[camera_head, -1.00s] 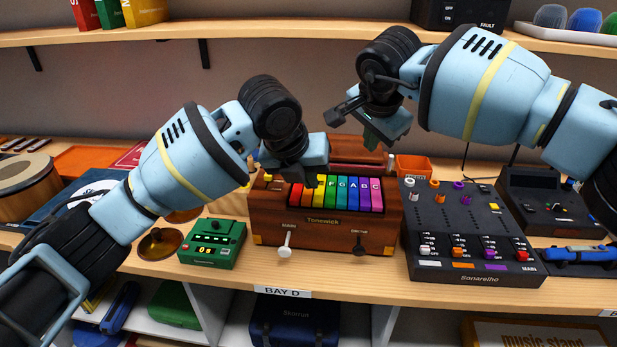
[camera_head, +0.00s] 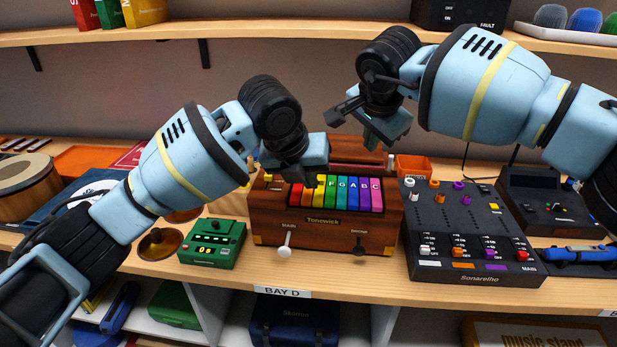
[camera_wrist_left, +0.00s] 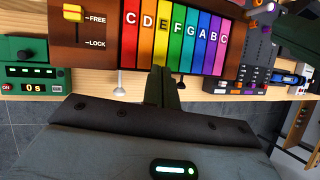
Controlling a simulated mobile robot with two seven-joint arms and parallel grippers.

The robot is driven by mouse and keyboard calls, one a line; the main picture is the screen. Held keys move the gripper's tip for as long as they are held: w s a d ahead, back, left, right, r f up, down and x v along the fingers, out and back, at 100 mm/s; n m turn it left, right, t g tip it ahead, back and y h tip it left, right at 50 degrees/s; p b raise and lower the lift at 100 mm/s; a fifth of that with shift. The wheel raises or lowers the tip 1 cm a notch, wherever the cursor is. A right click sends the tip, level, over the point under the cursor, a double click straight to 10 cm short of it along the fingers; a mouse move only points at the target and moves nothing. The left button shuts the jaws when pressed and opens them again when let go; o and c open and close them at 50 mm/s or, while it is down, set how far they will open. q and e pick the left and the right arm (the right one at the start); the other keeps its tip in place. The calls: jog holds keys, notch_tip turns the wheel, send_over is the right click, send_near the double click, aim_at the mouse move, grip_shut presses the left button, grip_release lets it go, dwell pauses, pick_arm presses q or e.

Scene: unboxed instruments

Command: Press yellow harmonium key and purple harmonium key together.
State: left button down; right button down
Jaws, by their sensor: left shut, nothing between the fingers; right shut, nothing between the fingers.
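The wooden harmonium (camera_head: 375,238) stands on the bench with a row of coloured, lettered keys. The yellow key (camera_wrist_left: 163,30) is marked E; in the head view my left gripper partly covers it (camera_head: 319,199). The purple key (camera_head: 364,195), marked B, is clear and also shows in the left wrist view (camera_wrist_left: 214,45). My left gripper (camera_wrist_left: 161,72) is shut and empty, its tips at the near end of the yellow key; I cannot tell whether they touch it. My right gripper (camera_head: 370,140) is shut and empty, raised above and behind the keys' right part.
A yellow slider (camera_wrist_left: 72,13) on the harmonium's left sits by FREE. Two levers stick out of its front, one white (camera_head: 285,250), one dark (camera_head: 359,247). A green box (camera_head: 212,243) stands left, a black mixer (camera_head: 465,225) close on the right. A shelf (camera_head: 290,30) runs above.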

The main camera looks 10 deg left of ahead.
aim_at(318, 197)
pick_arm(q)
jog(key=shift+x, duration=2)
jog(key=shift+f, duration=0.3)
jog(key=shift+r, duration=0.65)
